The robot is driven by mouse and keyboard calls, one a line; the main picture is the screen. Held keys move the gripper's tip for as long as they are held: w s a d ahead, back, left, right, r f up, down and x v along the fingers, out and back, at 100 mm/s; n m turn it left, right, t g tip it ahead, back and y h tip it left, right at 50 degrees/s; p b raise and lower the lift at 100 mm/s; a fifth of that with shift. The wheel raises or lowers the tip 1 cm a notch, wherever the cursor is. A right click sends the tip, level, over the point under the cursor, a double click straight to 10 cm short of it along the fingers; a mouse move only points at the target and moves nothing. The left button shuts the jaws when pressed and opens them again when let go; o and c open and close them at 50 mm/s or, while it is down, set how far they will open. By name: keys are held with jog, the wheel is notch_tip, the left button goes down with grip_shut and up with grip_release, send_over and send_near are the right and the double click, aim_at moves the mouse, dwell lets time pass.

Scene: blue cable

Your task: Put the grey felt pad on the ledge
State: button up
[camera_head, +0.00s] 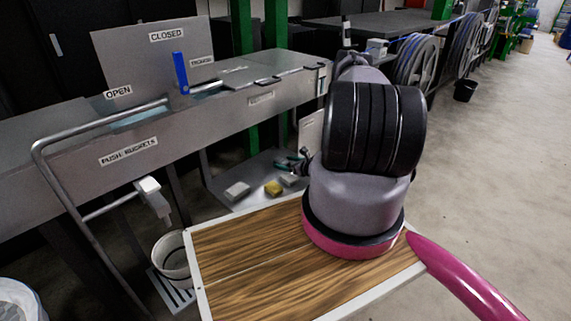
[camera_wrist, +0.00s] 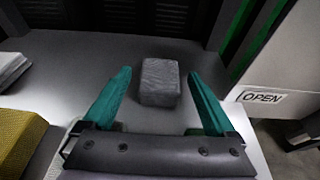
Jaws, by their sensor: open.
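The grey felt pad (camera_wrist: 160,82) is a small block lying on a metal shelf (camera_wrist: 75,60) in the wrist view. It also shows in the head view (camera_head: 290,180), partly hidden by my gripper and arm. My gripper (camera_wrist: 158,73) has teal fingers and is open. In the wrist view the pad appears between the fingers, with a gap on each side. I cannot tell whether the fingertips are down at pad height. In the head view my gripper (camera_head: 289,164) is over the low shelf. Which surface is the ledge is not clear.
A yellow sponge (camera_head: 273,187) and a white block (camera_head: 237,190) lie left of the pad on the shelf. A bucket (camera_head: 173,260) is at lower left. Floor at right is open.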

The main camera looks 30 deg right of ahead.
jog(key=v, duration=1.2)
jog(key=shift+r, duration=0.2)
jog(key=w+a+r+n+g+y, duration=0.2)
jog(key=a+r+n, duration=0.2)
jog(key=r, duration=0.5)
jog(key=w+a+r+n+g+y, duration=0.1)
jog(key=a+r+n+g+y, duration=0.2)
jog(key=r, duration=0.6)
jog(key=w+a+r+n+g+y, duration=0.15)
jog(key=a+r+n, duration=0.3)
jog(key=r, duration=0.55)
jog(key=s+a+r+n+g+h, duration=0.1)
jog(key=s+a+r+n+g, duration=0.2)
jog(key=r, duration=0.4)
jog(key=s+a+r+n+g, duration=0.1)
jog(key=s+a+r+n, duration=0.3)
jog(key=r, duration=0.3)
jog(key=s+a+r+n+t+h, duration=0.2)
jog(key=s+r+n+h, duration=0.2)
jog(key=s+r, duration=0.4)
jog(key=s+a+r+n+t+h, duration=0.2)
jog(key=s+r+n+h, duration=0.2)
jog(key=s+r, duration=0.5)
jog(key=s+n, duration=0.1)
jog(key=s, duration=0.3)
jog(key=shift+a+r, duration=0.3)
jog(key=shift+r, duration=0.05)
